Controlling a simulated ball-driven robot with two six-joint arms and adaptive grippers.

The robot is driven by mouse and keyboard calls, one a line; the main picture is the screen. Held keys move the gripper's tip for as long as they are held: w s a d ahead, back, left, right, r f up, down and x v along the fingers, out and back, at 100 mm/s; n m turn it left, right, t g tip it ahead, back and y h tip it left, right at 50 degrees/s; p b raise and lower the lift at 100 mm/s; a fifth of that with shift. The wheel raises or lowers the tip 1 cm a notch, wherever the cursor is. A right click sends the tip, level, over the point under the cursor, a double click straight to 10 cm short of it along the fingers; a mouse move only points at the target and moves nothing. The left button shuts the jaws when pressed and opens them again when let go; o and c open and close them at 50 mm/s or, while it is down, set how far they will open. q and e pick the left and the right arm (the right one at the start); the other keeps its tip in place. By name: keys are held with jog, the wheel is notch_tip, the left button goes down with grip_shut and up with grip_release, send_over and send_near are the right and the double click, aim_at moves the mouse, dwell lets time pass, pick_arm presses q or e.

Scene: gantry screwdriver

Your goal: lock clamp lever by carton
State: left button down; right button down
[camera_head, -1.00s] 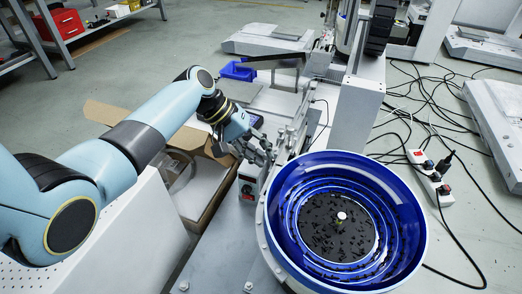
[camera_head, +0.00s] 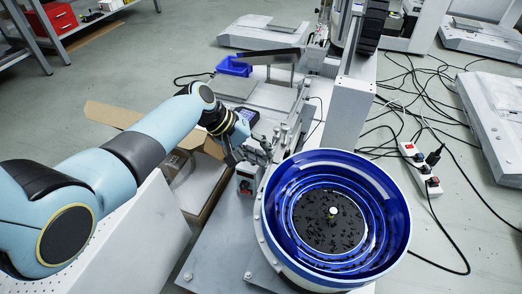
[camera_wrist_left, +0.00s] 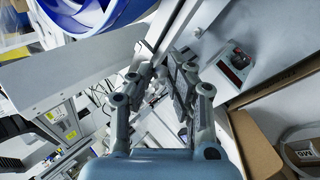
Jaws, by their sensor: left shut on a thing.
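My left gripper (camera_head: 256,151) reaches in over the machine bed, between the open carton (camera_head: 197,205) and the blue bowl feeder. In the left wrist view its fingers (camera_wrist_left: 168,78) are closed in on a slim grey metal part, which I take to be the clamp lever (camera_wrist_left: 181,78). The fingers cover much of it, so its exact angle is hard to read. The carton's brown flap and wall (camera_wrist_left: 258,145) show at the lower right of the wrist view. My right gripper is out of view.
The blue bowl feeder (camera_head: 388,175) stands close to the right of the gripper. A small box with a red switch (camera_head: 246,180) sits just below it. Upright metal fixtures (camera_head: 284,133) stand beside it. A blue bin (camera_head: 234,66) lies farther back. Cables cover the right floor.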

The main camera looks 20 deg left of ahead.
pick_arm(q)
jog(key=c, duration=1.3)
grip_release()
jog(key=shift+s, duration=0.1)
jog(key=shift+o, duration=0.2)
jog(key=v, duration=1.2)
jog(key=shift+f, duration=0.15)
